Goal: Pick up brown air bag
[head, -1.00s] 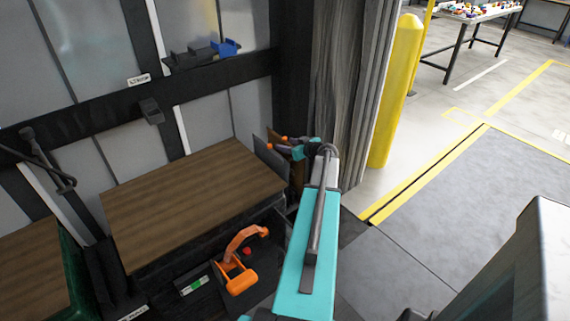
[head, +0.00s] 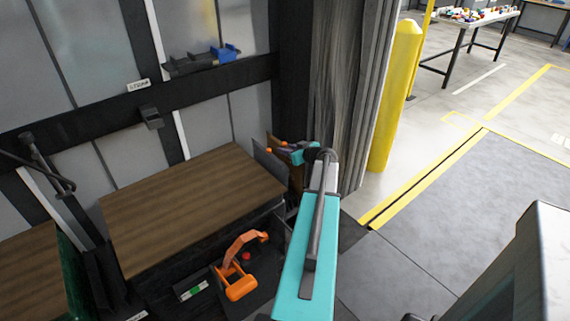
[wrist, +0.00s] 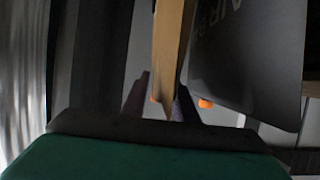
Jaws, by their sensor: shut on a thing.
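The brown air bag (wrist: 168,45) shows edge-on in the wrist view as a thin tan sheet. It stands upright between the two fingers of my gripper (wrist: 165,98), which is shut on it. In the head view my gripper (head: 284,148) is at the right end of a wooden shelf, by the dark door post. Only slivers of the brown bag show there, partly hidden by the gripper and arm.
A dark grey bag with pale lettering (wrist: 247,55) stands close to the right of the brown one. The wooden shelf top (head: 190,205) is bare. Below it lies an orange clamp-like tool (head: 240,275). A yellow bollard (head: 396,100) stands to the right.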

